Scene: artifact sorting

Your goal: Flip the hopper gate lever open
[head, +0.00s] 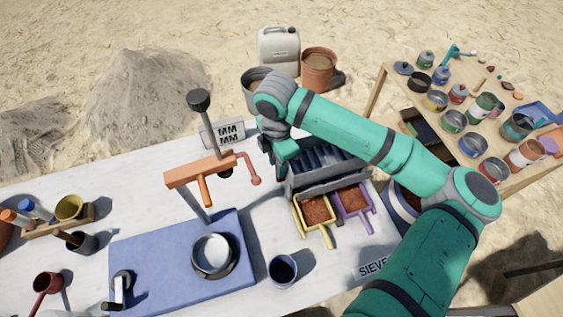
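My gripper (277,153) is at the end of the teal arm, beside the left end of a grey finned box (330,176). Its fingers are small and partly hidden by the wrist, so I cannot tell whether they are open or shut. A red bent lever with a round end (252,170) is just left of my gripper, with a small gap visible between them. The lever appears at the right end of an orange stand head (198,172); I cannot tell whether it belongs to the stand or to a hopper. No hopper gate is clearly visible.
A yellow tray (299,217) and a purple tray (370,220) hold reddish soil before the grey box. The stand's blue base (160,265) carries a round dish (213,255). A dark cup (283,270) stands nearby. A wooden table (393,72) of cans is at right.

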